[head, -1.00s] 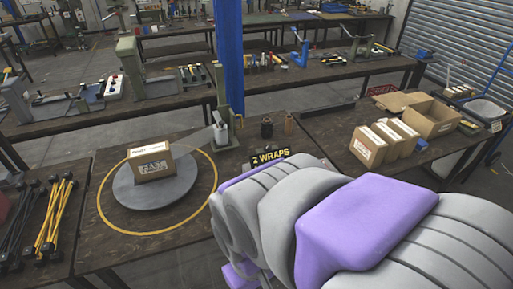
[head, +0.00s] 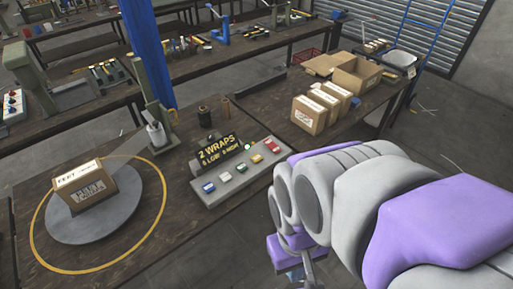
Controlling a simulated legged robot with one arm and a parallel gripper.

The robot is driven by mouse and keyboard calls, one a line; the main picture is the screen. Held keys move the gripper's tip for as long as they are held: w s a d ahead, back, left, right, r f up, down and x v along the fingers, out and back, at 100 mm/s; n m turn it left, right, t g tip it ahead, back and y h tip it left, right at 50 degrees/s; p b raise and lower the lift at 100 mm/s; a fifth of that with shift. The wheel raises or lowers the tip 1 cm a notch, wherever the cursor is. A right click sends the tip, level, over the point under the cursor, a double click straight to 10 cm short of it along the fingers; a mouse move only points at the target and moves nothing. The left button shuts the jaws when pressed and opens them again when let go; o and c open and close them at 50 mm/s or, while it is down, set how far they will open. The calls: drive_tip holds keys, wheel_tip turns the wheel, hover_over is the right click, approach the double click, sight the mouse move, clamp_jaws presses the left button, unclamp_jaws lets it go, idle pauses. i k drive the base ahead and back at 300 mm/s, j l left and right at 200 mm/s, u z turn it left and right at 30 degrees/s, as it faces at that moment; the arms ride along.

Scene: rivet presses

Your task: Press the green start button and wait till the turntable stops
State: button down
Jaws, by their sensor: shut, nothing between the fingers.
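A grey control panel (head: 212,200) lies on the table right of the turntable, with a row of colored buttons. The green button (head: 240,168) is near its middle, among blue, white, yellowish and red ones. A grey round turntable (head: 120,215) sits inside a yellow ring and carries a cardboard box (head: 92,196) with a white top label. A clear film runs from a roll post (head: 155,130) to the box. My gripper (head: 298,274) shows only partly at the bottom, under my grey and purple arm. It is shut and empty, apart from the panel and below its right end.
A black sign (head: 218,150) reading "2 WRAPS" stands behind the buttons. Two dark spools (head: 204,116) stand at the table's back. Wrapped boxes (head: 310,114) and an open carton (head: 357,75) sit on the right-hand table. Open floor lies right of my arm.

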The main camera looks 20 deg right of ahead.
sight(242, 168)
drive_tip(key=i+l+u, duration=0.2)
drive_tip(key=l, duration=0.25)
drive_tip(key=i+l+u, duration=0.15)
drive_tip(key=l, duration=0.35)
drive_tip(key=i+l+u, duration=0.2)
drive_tip(key=l, duration=0.3)
drive_tip(key=l+u, duration=0.2)
drive_tip(key=l, duration=0.25)
